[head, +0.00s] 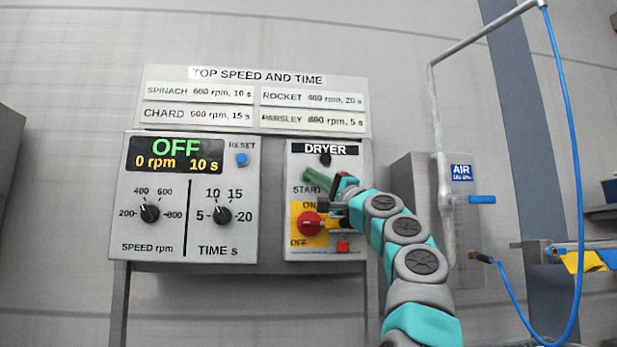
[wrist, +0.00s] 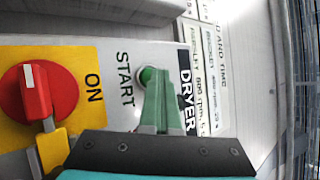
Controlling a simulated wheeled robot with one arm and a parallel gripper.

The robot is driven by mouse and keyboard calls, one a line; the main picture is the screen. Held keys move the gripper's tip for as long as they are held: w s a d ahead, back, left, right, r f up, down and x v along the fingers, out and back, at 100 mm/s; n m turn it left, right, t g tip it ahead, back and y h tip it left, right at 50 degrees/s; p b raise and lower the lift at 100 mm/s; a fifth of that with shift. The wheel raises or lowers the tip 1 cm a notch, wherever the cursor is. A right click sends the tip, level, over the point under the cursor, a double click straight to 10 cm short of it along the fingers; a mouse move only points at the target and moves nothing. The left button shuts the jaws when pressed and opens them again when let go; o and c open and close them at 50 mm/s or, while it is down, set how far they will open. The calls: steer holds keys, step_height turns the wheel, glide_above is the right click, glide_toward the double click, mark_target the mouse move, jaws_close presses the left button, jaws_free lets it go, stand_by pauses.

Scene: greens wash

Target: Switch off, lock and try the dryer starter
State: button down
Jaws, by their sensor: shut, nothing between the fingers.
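The dryer starter (head: 351,167) is a grey box labelled DRYER, right of the control panel. Its red rotary switch (head: 309,223) sits on a yellow plate with ON above and OFF at lower left; its white mark points left. The switch also shows in the wrist view (wrist: 38,90). A yellow padlock-like piece (wrist: 53,150) is at the switch handle's end; whether its shackle is closed cannot be told. My gripper (wrist: 158,76) is shut and empty, its green fingertips at the green START button (wrist: 148,74). Contact cannot be told. The button is hidden in the head view.
The display (head: 160,155) reads OFF, 0 rpm, 10 s. Speed (head: 150,212) and time (head: 221,215) dials and a blue RESET button (head: 241,159) are left of the starter. An air pipe and blue hose (head: 577,180) stand right.

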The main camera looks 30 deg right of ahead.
steer(key=shift+w+d, duration=0.1)
steer(key=shift+w, duration=0.05)
steer(key=shift+s, duration=0.2)
stand_by(0.3)
steer(key=shift+s+a+b, duration=0.45)
steer(key=shift+s+b, duration=0.05)
steer(key=shift+s, duration=0.15)
steer(key=s, duration=0.1)
steer(key=s+a+b, duration=0.1)
steer(key=s, duration=0.1)
steer(key=s+a+b, duration=0.1)
steer(key=shift+s+a, duration=0.1)
steer(key=shift+s, duration=0.15)
stand_by(0.9)
